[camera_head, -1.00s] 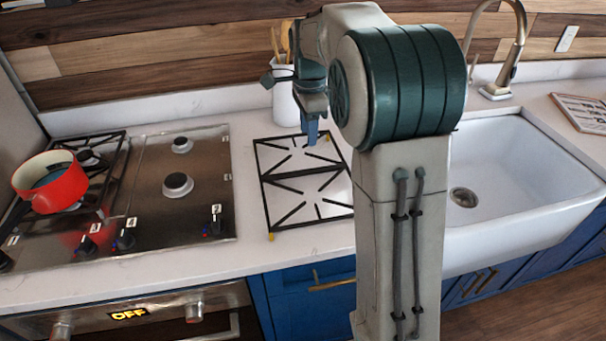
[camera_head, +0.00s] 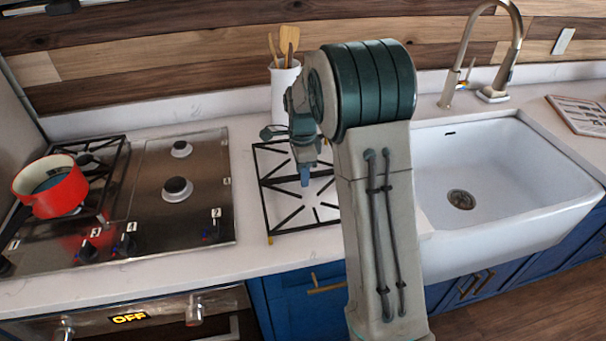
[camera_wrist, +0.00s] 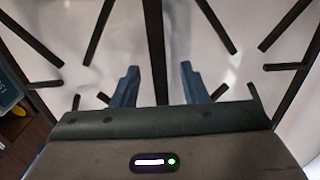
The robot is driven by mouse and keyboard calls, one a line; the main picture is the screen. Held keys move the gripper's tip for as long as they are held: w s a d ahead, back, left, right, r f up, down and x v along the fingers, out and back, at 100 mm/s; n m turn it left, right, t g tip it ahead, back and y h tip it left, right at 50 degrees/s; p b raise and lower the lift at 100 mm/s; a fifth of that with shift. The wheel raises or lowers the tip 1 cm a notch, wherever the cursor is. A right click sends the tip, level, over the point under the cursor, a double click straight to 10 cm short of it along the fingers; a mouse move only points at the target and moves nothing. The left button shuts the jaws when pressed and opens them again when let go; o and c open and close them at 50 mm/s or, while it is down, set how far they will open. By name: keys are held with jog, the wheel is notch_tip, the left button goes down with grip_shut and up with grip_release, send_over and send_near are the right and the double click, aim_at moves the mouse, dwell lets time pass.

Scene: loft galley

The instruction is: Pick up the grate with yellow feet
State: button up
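The black grate with yellow feet (camera_head: 268,209) lies on the white counter, right of the stove. A yellow foot shows at its front left corner. My arm hides its right side and part of its far half. My gripper (camera_head: 305,180) is over the middle of the grate, pointing down. In the wrist view, the two blue fingers of my gripper (camera_wrist: 160,82) are apart, one on each side of a black bar of the grate (camera_wrist: 155,50). I cannot tell whether the fingertips are at the bar's height. Nothing is held between them.
The stove (camera_head: 150,215) on the left holds a red pot (camera_head: 50,190) and another grate. A white utensil crock (camera_head: 284,92) stands behind my gripper. A white sink (camera_head: 500,190) with a tall faucet (camera_head: 490,92) is on the right.

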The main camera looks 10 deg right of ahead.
jog(key=shift+d+f, duration=0.1)
jog(key=shift+f, duration=0.8)
grip_shut()
jog(key=shift+r, duration=0.1)
jog(key=shift+r, duration=0.6)
notch_tip(320, 180, up, 3)
jog(key=shift+b, duration=0.45)
jog(key=s+d+r+b, duration=0.2)
jog(key=s+d+r, duration=0.4)
jog(key=s+d, duration=0.2)
jog(key=shift+s+r, duration=0.2)
jog(key=shift+r, duration=0.2)
